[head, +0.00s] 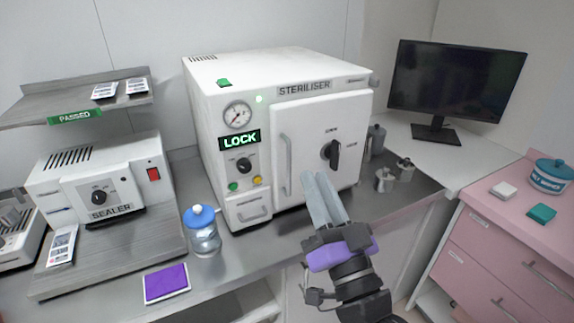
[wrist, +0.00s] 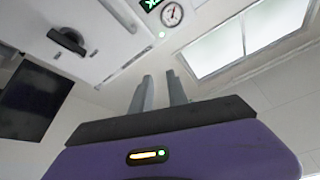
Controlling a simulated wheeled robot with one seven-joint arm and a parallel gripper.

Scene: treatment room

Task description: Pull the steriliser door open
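The white steriliser (head: 240,75) stands on the steel counter. Its door (head: 310,120) looks shut, with a vertical grey bar handle (head: 286,165) on its left side and a black rotary knob (head: 332,152) right of centre. A display (head: 240,139) left of the door reads LOCK in green. My gripper (head: 318,176) is in front of the door's lower part, its fingers pointing up, right of the handle and below the knob. In the wrist view the fingers (wrist: 160,80) are apart with nothing between them. The knob (wrist: 68,40) and the gauge (wrist: 172,13) also show there.
A blue-capped bottle (head: 204,232) stands left of the steriliser's front, near a purple pad (head: 166,283). Metal canisters (head: 384,180) stand to its right. A sealer (head: 105,185) is at left, a monitor (head: 455,80) at back right, and a pink drawer unit (head: 490,255) at right.

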